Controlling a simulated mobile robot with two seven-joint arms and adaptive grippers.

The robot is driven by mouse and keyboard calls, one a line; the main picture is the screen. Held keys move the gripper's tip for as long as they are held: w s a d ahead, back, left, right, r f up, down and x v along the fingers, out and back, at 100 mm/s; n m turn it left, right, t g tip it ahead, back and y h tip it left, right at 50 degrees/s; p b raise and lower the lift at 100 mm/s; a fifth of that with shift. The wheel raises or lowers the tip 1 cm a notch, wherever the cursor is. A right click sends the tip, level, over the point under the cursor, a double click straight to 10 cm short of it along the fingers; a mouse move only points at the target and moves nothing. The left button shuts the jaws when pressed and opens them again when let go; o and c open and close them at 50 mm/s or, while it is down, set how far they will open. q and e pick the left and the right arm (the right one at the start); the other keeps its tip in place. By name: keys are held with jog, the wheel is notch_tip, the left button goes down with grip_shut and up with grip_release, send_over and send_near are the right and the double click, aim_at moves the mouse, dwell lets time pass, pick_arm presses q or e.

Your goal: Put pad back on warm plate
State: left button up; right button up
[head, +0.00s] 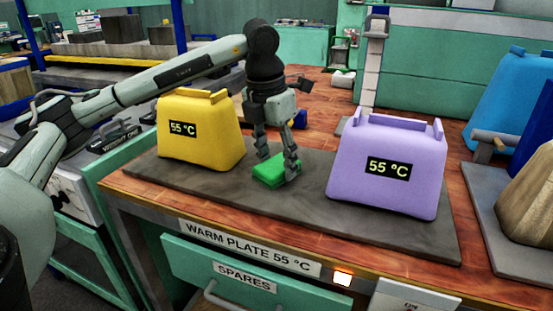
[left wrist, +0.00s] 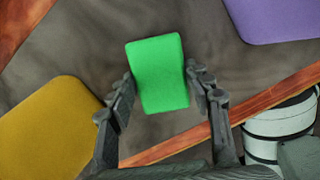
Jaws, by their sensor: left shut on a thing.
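The green pad (head: 269,171) is a small block at the middle of the dark grey warm plate (head: 300,215). My left gripper (head: 276,165) points down and is shut on the pad. In the left wrist view the pad (left wrist: 158,74) sits between the two fingers (left wrist: 160,88), over the grey plate (left wrist: 85,45). The pad appears to be at or just above the plate surface; I cannot tell whether it touches. My right gripper is not in view.
A yellow press block (head: 200,140) reading 55 °C stands left of the pad on the plate. A purple block (head: 388,185) reading 55 °C stands to the right. A blue block (head: 510,100) and a tan block (head: 530,200) are at far right.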

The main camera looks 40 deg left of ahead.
aim_at(272, 167)
pick_arm(q)
jog(key=shift+f, duration=0.1)
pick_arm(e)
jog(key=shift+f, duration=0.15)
pick_arm(q)
jog(key=o, duration=0.8)
jog(key=shift+c, duration=0.2)
jog(key=o, duration=0.4)
jog(key=shift+o, duration=0.2)
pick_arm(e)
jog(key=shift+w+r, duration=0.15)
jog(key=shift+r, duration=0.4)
pick_arm(q)
jog(key=shift+r, duration=0.35)
jog(key=r, duration=0.2)
jog(key=s+r, duration=0.1)
jog(key=r, duration=0.5)
jog(key=shift+s+r, duration=0.15)
jog(key=shift+r, duration=0.1)
jog(key=r, duration=0.1)
jog(key=r+p, duration=0.1)
jog(key=r, duration=0.1)
jog(key=shift+s+a, duration=0.1)
jog(key=shift+s, duration=0.2)
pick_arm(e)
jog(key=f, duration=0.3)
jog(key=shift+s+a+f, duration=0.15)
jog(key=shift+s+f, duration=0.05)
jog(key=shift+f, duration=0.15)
